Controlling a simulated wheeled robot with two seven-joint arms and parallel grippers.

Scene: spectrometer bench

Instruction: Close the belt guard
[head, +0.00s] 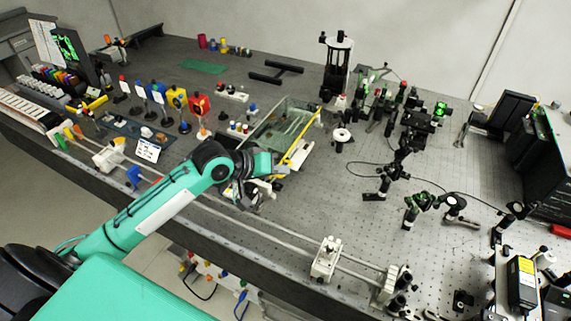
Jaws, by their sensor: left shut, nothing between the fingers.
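The belt guard appears to be the clear, box-like cover (286,124) with yellow edging, near the middle of the bench in the head view. It looks tilted up, but its exact angle is hard to tell. My left arm comes in from the left and its gripper (262,188) is at the near, lower side of the cover. The left gripper is shut and empty. The wrist hides the near left part of the cover, and I cannot tell whether the fingers touch it. My right gripper is not in view.
A rail with a white carriage (325,259) runs along the bench's front edge. Colored filter holders (177,98) stand left of the cover. A dark post stand (335,65) rises behind it, with optics mounts (418,204) to the right. Bare perforated bench lies right of the gripper.

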